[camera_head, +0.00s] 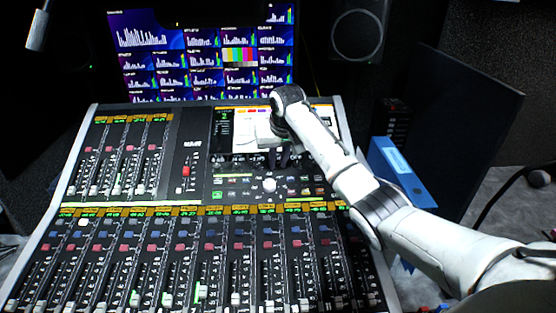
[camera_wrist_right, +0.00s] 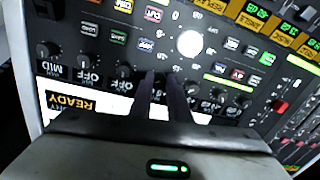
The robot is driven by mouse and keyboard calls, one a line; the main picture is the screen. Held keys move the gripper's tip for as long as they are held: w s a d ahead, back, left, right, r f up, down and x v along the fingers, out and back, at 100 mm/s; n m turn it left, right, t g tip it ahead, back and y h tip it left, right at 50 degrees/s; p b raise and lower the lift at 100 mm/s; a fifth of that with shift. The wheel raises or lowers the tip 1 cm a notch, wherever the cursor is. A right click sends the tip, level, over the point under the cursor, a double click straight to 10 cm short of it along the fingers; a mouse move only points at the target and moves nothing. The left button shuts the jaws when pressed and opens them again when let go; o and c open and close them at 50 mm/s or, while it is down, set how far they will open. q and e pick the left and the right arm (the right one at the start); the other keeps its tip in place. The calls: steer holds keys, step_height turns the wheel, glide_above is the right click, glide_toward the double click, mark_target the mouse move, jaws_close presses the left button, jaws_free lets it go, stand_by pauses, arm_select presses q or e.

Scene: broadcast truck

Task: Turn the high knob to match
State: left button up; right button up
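The mixing console (camera_head: 185,200) has a row of small dark knobs below its lit screen. In the right wrist view a knob beside a MID label (camera_wrist_right: 45,54) is at the left, with more knobs (camera_wrist_right: 84,60) marked OFF to its right. I cannot make out a high label, so I cannot tell which knob is the high one. My right gripper (camera_head: 277,160) points down at this row. Its two dark fingers, also in the right wrist view (camera_wrist_right: 162,82), are slightly apart at the row. My left gripper is not in view.
A white round control (camera_wrist_right: 189,43) and lit buttons (camera_wrist_right: 155,14) lie close to the fingers. Several faders (camera_head: 235,297) fill the console's front. A monitor wall (camera_head: 200,50) stands behind, a speaker (camera_head: 357,35) at the back right. A blue binder (camera_head: 402,170) is beside my right arm.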

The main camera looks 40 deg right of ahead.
jaws_close()
steer(key=shift+m, duration=2.9)
steer(key=o, duration=0.6)
jaws_free()
